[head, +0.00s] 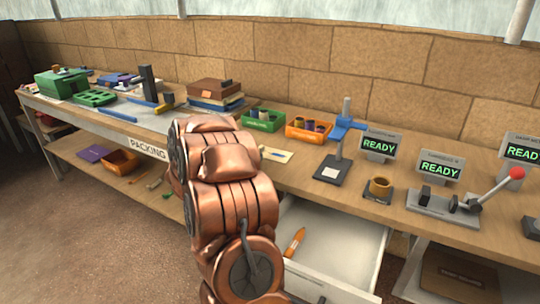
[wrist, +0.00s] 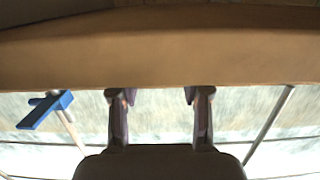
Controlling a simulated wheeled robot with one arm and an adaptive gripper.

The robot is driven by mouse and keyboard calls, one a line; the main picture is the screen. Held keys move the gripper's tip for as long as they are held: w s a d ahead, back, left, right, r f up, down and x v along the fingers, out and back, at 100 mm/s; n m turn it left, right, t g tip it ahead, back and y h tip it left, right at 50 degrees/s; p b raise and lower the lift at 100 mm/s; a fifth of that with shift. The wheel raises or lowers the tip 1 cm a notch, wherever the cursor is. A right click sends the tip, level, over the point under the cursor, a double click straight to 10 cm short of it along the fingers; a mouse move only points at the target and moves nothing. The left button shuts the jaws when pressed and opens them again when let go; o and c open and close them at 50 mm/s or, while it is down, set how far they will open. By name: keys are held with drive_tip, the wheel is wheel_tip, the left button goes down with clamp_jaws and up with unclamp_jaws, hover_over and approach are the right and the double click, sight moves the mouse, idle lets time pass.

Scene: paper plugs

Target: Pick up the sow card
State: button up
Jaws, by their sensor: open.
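A small cream card (head: 277,155) lies on the bench just right of my copper arm; its print is too small to read, so I cannot tell whether it is the sow card. A small white paper (head: 330,172) also lies on the dark base of the stand with a blue arm. My gripper (wrist: 160,97) shows in the wrist view with its two fingers wide apart and nothing between them. In the head view my arm hides the gripper. No card shows in the wrist view.
A green bin (head: 263,120) and an orange bin (head: 309,129) stand behind the card. The blue-armed stand (head: 346,128) rises to its right and shows in the wrist view (wrist: 45,110). Below, an open white drawer (head: 345,250) holds an orange object (head: 294,242).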

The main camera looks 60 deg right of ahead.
sight(259, 148)
drive_tip(key=shift+w+d+f, duration=0.1)
drive_tip(key=shift+w+d, duration=0.05)
drive_tip(key=shift+d, duration=0.9)
drive_tip(key=shift+w+d+f, duration=0.1)
drive_tip(key=shift+d, duration=1)
drive_tip(key=shift+w+d+f, duration=0.1)
drive_tip(key=shift+w+d, duration=0.05)
drive_tip(key=shift+d, duration=0.9)
drive_tip(key=c, duration=0.9)
